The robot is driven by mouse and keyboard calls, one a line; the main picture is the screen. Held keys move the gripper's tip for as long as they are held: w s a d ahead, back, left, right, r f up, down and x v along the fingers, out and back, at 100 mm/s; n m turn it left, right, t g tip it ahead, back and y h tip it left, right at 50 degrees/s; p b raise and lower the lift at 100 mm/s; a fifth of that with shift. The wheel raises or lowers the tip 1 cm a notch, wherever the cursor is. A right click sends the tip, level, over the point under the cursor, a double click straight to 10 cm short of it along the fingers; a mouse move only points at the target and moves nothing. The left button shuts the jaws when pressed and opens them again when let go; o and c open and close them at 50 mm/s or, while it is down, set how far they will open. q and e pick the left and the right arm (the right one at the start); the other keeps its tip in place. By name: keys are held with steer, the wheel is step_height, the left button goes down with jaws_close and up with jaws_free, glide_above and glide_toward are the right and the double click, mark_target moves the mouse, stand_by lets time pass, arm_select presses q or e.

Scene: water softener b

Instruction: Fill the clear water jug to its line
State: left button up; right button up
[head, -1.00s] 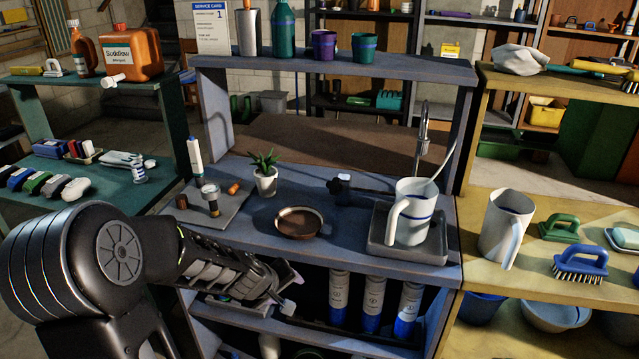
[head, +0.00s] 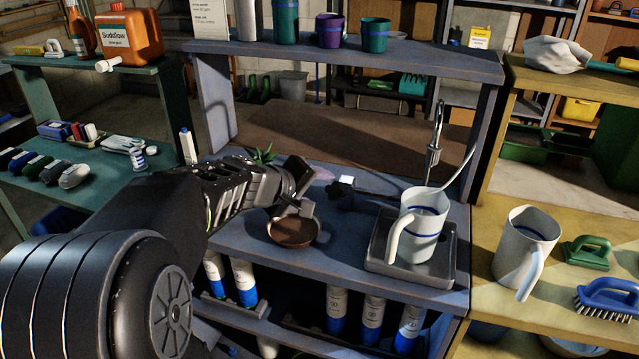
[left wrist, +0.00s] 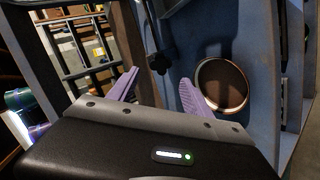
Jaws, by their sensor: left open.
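A pale jug with a blue line (head: 418,226) stands upright in a grey sink tray (head: 412,268) on the blue bench, under a metal faucet (head: 433,150). A black valve knob with a white part (head: 343,188) is on the bench left of the jug; it also shows in the left wrist view (left wrist: 159,62). My left gripper (head: 305,200) hangs above the bench, left of the jug and near the brown round dish (head: 293,231). Its purple fingers (left wrist: 158,90) are apart and empty in the left wrist view. My right gripper is not in view.
A second pale jug (head: 525,250) stands on the yellow bench at right, beside green (head: 587,252) and blue brushes (head: 608,297). A small plant (head: 262,155) is partly hidden behind my left arm. Blue-and-white cartridges (head: 372,318) stand on the shelf below.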

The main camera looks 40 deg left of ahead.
mark_target(333, 191)
arm_select(q)
steer(key=x, duration=0.8)
steer(key=shift+w+f, duration=0.25)
steer(key=shift+w+a+f, duration=0.1)
steer(key=shift+f, duration=0.05)
steer(key=shift+c, duration=0.4)
steer(key=c, duration=0.7)
